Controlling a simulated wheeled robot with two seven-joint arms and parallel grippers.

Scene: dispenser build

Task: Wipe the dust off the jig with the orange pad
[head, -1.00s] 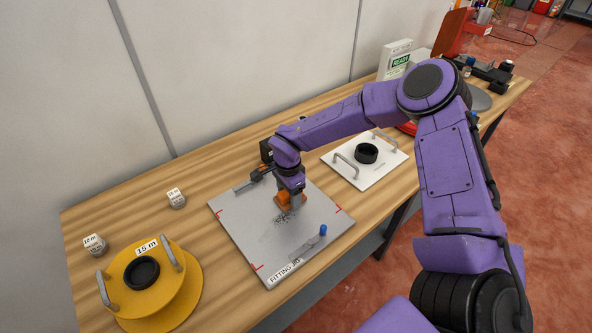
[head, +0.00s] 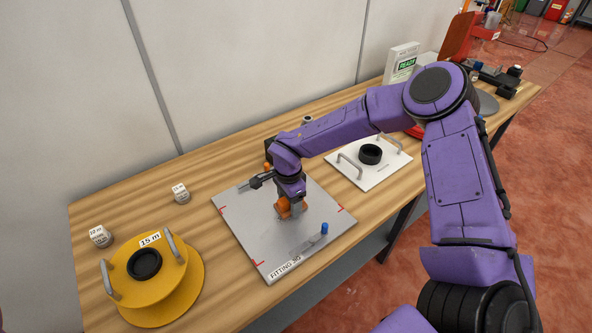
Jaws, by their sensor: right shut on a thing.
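The fitting jig (head: 252,236) is a grey plate with red corner marks, lying on the wooden bench in the head view. A blue-tipped clamp (head: 323,230) sits near its front right. My right gripper (head: 291,204) points down over the middle of the plate. It is shut on the orange pad (head: 284,209), which is at the plate's surface and partly hidden by the fingers. A few faint specks may show beside the pad; they are too small to tell. My left gripper is not in view.
A yellow spool (head: 190,282) marked 15 m stands at the left front. Two small labelled blocks stand behind it (head: 101,237) and (head: 181,194). A white plate with handles (head: 345,175) lies right of the jig. A READY sign (head: 403,62) stands at the back right.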

